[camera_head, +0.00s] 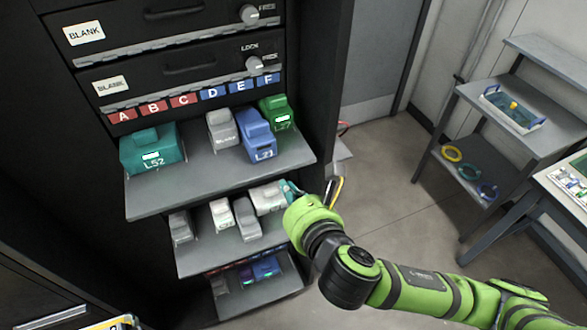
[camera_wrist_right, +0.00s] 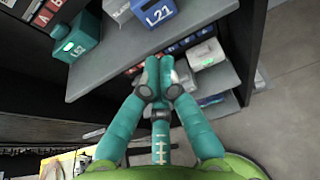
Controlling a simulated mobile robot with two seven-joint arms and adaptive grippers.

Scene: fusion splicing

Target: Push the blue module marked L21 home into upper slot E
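The blue module marked L21 (camera_head: 257,140) sits on the upper shelf below the label E (camera_head: 240,86). Its front stands farther out than the grey module on its left and the green one on its right. The right wrist view shows its lower front with the L21 label (camera_wrist_right: 157,16). My right gripper (camera_head: 290,190) is below the upper shelf's front edge, near the second shelf, apart from L21. In the right wrist view its teal fingers (camera_wrist_right: 160,80) are together, with nothing visible held between them. The back of L21 is hidden. My left gripper is not in view.
On the upper shelf (camera_head: 200,185) are a teal L52 module (camera_head: 150,148), a grey module (camera_head: 222,130) and a green module (camera_head: 276,110). The lower shelf (camera_head: 205,262) holds several grey and white modules, close to my right gripper. Open floor lies to the right.

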